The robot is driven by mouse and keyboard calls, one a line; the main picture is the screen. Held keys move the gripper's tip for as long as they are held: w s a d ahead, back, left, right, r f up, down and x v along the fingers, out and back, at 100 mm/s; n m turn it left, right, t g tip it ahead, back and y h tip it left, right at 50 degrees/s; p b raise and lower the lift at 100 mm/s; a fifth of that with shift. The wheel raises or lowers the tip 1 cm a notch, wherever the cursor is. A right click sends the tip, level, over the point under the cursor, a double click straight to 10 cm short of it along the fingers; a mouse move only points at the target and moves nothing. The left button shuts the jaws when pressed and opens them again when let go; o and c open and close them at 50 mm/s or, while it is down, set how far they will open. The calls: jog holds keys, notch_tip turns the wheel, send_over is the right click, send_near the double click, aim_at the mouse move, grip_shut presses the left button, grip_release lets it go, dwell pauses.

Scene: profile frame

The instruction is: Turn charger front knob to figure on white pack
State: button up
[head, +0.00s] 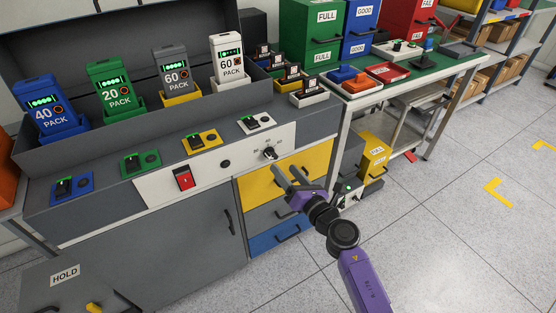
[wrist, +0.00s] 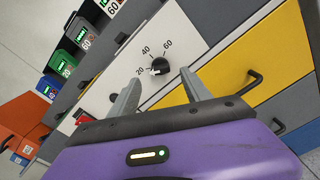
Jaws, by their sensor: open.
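The black charger front knob (head: 270,153) is on the white front panel (head: 220,165). In the wrist view the knob (wrist: 160,67) has 20, 40 and 60 printed around it, and its white mark sits on the side nearest 20. The white pack (head: 228,60) stands in a white dock at the back right of the charger and reads 60. My gripper (head: 291,170) is open and empty, just in front of the panel. In the wrist view its fingertips (wrist: 160,80) are apart, one either side of the knob and short of it. No contact shows.
Grey (head: 173,72), green (head: 115,86) and blue (head: 52,107) packs stand left of the white one. A red switch (head: 184,178) is left of the knob.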

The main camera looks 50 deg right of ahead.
aim_at(275, 157)
jog(key=x, duration=0.6)
jog(key=shift+w, duration=0.25)
grip_shut()
